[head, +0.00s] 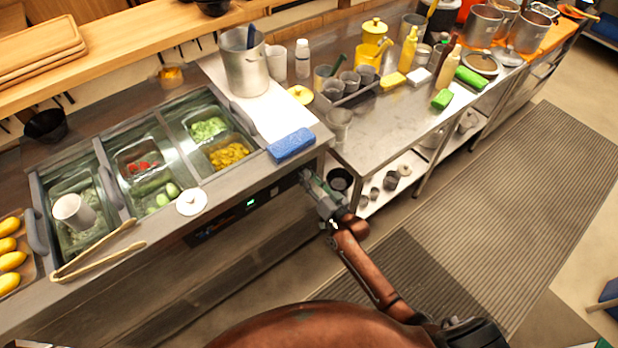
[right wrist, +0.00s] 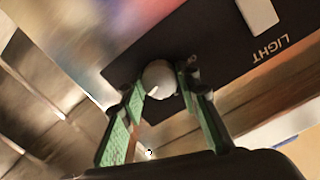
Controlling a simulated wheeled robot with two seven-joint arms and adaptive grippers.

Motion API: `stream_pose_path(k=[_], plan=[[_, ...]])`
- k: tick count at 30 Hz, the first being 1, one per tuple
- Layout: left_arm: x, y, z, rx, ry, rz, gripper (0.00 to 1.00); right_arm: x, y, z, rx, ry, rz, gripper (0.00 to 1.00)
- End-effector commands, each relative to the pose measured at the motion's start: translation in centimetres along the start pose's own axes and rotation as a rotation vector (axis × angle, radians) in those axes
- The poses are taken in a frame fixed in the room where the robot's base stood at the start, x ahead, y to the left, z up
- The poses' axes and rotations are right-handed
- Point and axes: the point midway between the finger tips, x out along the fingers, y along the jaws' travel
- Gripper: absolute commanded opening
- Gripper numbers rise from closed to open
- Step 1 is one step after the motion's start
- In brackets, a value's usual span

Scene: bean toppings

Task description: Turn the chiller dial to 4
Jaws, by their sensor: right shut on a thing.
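The chiller's dial (right wrist: 160,76) is a round pale knob on the black front panel (right wrist: 128,62), seen in the right wrist view. A small light mark shows on its face, but no numbers can be read. My right gripper (right wrist: 158,84) has its two green-padded fingers on either side of the dial and is shut on it. In the head view my right gripper (head: 309,180) reaches the right end of the chiller's front (head: 215,219), under the blue sponge, and hides the dial. My left gripper is not in view.
A white "LIGHT" label (right wrist: 271,48) and a pale switch (right wrist: 258,14) are on the panel beside the dial. The blue sponge (head: 291,145) and tongs (head: 98,252) lie on the counter above. The striped floor mat (head: 500,200) is clear.

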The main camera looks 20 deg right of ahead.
Motion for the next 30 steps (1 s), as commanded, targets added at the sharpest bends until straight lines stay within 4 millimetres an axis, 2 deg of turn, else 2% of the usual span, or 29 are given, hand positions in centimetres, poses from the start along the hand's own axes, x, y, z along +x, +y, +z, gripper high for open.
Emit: stream_pose_path(k=[20,21,28,30], plan=[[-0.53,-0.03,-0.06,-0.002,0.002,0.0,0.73,0.05,0.01,-0.15,0.069,0.001,-0.001,0.05],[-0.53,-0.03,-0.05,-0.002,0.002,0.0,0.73,0.05,0.01,-0.15,0.069,0.001,-0.001,0.32],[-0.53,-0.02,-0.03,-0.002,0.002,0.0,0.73,0.03,0.0,-0.09,0.069,-0.001,-0.001,0.47],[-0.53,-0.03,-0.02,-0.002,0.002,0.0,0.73,0.02,0.0,-0.07,0.069,-0.001,-0.001,0.47]])
